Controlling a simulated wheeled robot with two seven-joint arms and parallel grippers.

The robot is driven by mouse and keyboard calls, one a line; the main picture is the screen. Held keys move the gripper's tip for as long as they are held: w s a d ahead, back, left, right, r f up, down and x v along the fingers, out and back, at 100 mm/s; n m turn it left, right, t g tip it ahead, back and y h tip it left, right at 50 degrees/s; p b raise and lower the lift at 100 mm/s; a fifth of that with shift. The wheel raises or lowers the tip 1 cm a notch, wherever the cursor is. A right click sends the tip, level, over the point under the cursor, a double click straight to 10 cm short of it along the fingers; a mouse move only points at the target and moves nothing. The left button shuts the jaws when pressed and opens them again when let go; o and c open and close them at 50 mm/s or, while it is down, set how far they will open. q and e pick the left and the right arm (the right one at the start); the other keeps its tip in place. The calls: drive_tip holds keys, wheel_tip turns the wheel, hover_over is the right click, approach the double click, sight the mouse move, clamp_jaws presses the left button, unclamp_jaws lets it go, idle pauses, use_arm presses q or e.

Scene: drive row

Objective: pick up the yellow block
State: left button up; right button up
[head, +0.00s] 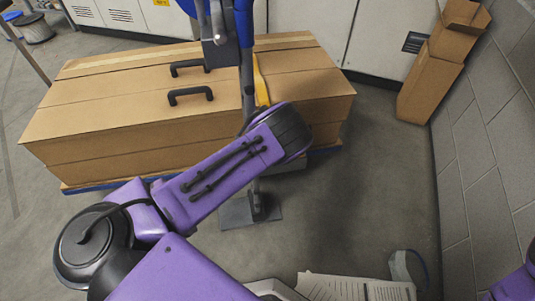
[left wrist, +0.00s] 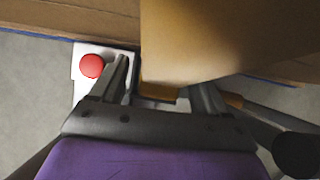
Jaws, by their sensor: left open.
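In the left wrist view a large, smooth yellow-brown shape (left wrist: 225,35) fills the top right. Its narrow orange-yellow lower end (left wrist: 158,92) lies between the fingers of my left gripper (left wrist: 163,88). I take it for the yellow block, but its full outline is cut off. The fingers look apart, and I cannot tell whether either touches it. In the head view a narrow yellow strip (head: 261,82) shows beside the post; I cannot tell whether it is the same thing. My left arm hides the gripper there. My right gripper is out of view.
A long cardboard box (head: 130,105) with black handles lies behind my left arm. A blue and grey post (head: 244,30) stands before it on a grey base plate (head: 240,212). A red button (left wrist: 92,66) shows near the left finger.

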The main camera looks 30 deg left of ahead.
use_arm(q)
drive_tip(key=shift+r, duration=0.1)
clamp_jaws()
drive_tip(key=shift+r, duration=0.1)
